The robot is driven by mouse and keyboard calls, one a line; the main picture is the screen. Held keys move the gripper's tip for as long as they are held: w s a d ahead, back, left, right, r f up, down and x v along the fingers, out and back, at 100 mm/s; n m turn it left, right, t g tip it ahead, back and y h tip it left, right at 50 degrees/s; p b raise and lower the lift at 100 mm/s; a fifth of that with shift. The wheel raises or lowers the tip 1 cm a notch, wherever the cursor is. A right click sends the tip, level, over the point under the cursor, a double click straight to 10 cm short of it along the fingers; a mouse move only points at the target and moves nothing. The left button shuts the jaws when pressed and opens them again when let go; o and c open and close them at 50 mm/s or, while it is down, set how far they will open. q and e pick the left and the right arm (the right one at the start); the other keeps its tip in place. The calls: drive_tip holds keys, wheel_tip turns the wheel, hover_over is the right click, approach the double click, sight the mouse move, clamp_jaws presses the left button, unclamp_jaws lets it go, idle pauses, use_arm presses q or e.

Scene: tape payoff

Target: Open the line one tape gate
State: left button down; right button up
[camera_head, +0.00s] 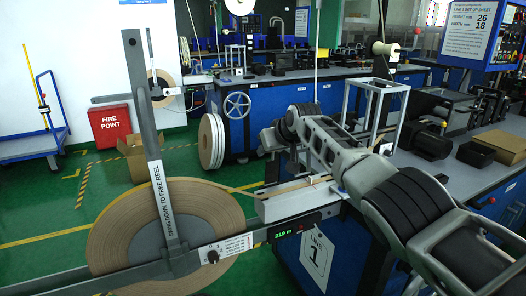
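The line one tape gate (154,150) is a long grey bar marked "SWING DOWN TO FREE REEL". It stands nearly upright, leaning a little left, in front of the large brown tape reel (112,222). A tape strip runs from the reel to a pale guide block (290,200) on the bench. A "LINE 1" tag (317,257) hangs below. My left gripper is out of view.
Another reel station (160,82) stands behind. The floor left of the reel is clear.

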drive_tip(key=shift+w+a, duration=0.1)
drive_tip(key=shift+a, duration=0.05)
drive_tip(key=shift+f, duration=0.1)
idle(0.3)
drive_tip(key=o, duration=1.2)
drive_tip(key=shift+s+d+r+p, duration=0.2)
drive_tip(key=shift+r+p, duration=0.3)
drive_tip(key=shift+s+d+r+p, duration=0.15)
drive_tip(key=shift+s+r+p, duration=0.25)
drive_tip(key=shift+p, duration=0.05)
drive_tip(key=b+v, duration=0.1)
drive_tip(key=v, duration=1.2)
drive_tip(key=shift+s+r, duration=0.3)
